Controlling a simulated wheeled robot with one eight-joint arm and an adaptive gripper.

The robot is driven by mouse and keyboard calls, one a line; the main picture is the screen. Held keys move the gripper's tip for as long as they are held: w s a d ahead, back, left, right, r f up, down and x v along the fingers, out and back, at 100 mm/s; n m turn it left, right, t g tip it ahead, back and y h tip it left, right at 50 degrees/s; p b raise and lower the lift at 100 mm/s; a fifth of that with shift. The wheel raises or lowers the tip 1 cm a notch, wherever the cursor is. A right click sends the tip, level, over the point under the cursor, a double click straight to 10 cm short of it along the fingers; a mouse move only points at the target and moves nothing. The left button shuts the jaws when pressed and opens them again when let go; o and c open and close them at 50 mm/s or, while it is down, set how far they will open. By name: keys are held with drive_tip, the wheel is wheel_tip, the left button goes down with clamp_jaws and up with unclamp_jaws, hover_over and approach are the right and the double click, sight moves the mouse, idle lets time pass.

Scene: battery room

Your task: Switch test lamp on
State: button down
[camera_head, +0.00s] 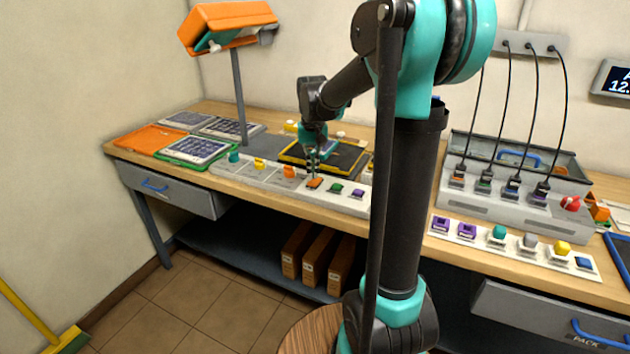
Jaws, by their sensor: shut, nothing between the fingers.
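An orange lamp (228,28) on a grey post stands over the left part of the bench; I see no clear glow from it. A pale control strip (225,170) runs along the bench's front edge with teal, yellow and orange controls, then an orange switch (314,184), a green one (336,188) and a purple one (358,194). Which control belongs to the lamp I cannot tell. My gripper (313,170) is shut and empty, pointing down just above the orange switch; whether it touches it I cannot tell. My arm hides the strip's right end.
A second strip (510,246) with several coloured controls lies right of my arm. Behind it stands a grey charger (500,205) with several black cables. A yellow-rimmed dark tray (345,158) lies behind my gripper. Panels (195,150) lie at the left. Drawers (168,190) face the front.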

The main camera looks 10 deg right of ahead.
sight(313, 182)
drive_tip(key=shift+f, duration=1.05)
idle(1.0)
drive_tip(key=shift+r, duration=3.55)
